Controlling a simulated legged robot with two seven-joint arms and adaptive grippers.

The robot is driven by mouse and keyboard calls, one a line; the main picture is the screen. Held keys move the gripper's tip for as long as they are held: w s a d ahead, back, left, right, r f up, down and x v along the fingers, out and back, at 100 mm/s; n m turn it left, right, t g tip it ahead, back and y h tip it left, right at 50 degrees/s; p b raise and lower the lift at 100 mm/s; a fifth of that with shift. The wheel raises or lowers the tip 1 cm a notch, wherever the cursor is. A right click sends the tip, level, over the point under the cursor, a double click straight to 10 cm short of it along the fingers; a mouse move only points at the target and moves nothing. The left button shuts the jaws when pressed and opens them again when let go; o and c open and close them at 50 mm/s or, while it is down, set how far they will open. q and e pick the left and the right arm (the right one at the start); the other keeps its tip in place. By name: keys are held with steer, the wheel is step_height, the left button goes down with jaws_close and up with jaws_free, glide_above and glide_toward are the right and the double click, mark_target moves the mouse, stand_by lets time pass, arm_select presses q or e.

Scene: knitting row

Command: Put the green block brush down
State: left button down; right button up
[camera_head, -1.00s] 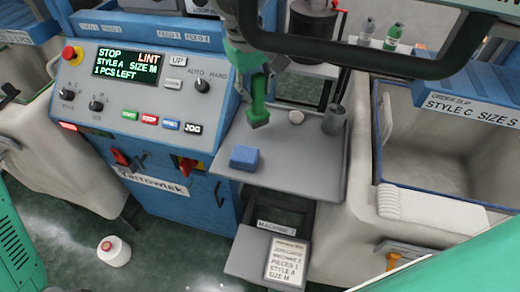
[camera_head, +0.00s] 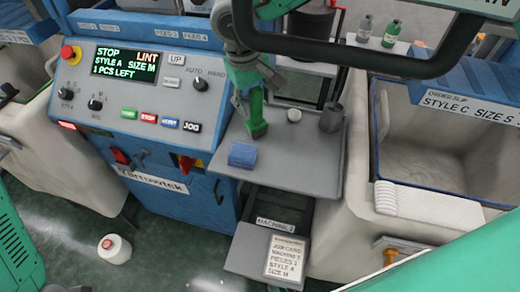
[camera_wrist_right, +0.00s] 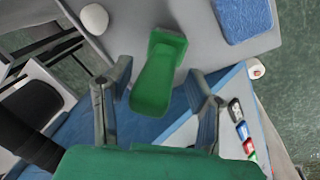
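The green block brush (camera_head: 256,112) is upright, its lower end at the grey shelf (camera_head: 300,170), just behind the blue pad (camera_head: 243,155). It appears to rest on the shelf, but the exact contact is hard to see. My right gripper (camera_head: 247,98) is around the brush's upper part. In the right wrist view, the brush (camera_wrist_right: 160,75) sits between the two fingers of my right gripper (camera_wrist_right: 160,85), with a visible gap on each side, so the gripper is open. My left gripper is not in view.
A small white round item (camera_head: 294,115) and a grey cup (camera_head: 331,118) stand on the shelf's back right. The control panel (camera_head: 135,85) borders it on the left, a bin (camera_head: 440,150) on the right. The shelf's front right is clear.

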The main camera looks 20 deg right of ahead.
mark_target(249, 126)
steer(key=shift+r, duration=0.1)
steer(key=shift+r+b, duration=0.2)
steer(key=shift+b, duration=0.15)
step_height(249, 126, up, 12)
steer(key=a, duration=0.1)
steer(key=shift+s+a+p, duration=0.4)
steer(key=shift+r, duration=0.1)
